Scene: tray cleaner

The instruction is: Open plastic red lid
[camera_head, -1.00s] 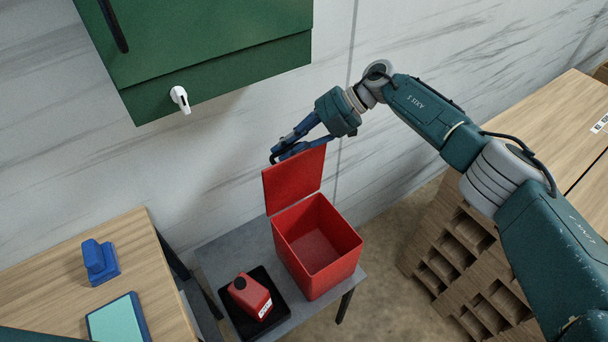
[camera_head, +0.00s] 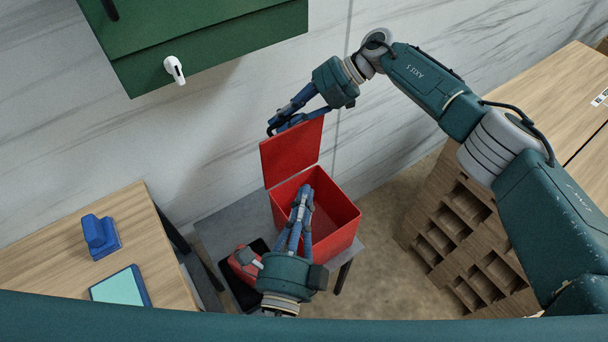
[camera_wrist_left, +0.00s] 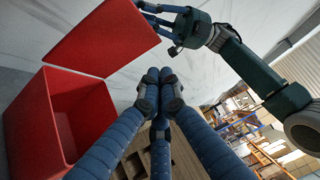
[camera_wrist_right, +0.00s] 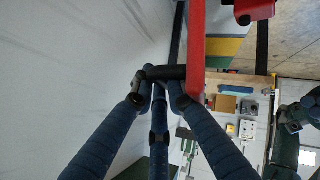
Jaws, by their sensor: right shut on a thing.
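The red lid (camera_head: 291,153) stands upright, open, at the back edge of the red box (camera_head: 340,232). My right gripper (camera_head: 272,128) is shut on the lid's upper edge; in the right wrist view the lid (camera_wrist_right: 195,50) shows edge-on beside the fingers (camera_wrist_right: 160,78). My left gripper (camera_head: 304,192) appears in front of the box opening in the head view, fingers together and empty. In the left wrist view the left fingertips (camera_wrist_left: 160,75) meet, with the lid (camera_wrist_left: 100,38) and open box (camera_wrist_left: 60,115) to their left. The left arm hides part of the box.
A red canister (camera_head: 241,266) sits in a black tray (camera_head: 240,294) on the grey table (camera_head: 215,232), partly hidden by my left gripper. A wooden table (camera_head: 60,262) at the left bears a blue block (camera_head: 97,236) and a pad (camera_head: 120,286). A green cabinet (camera_head: 200,40) hangs above.

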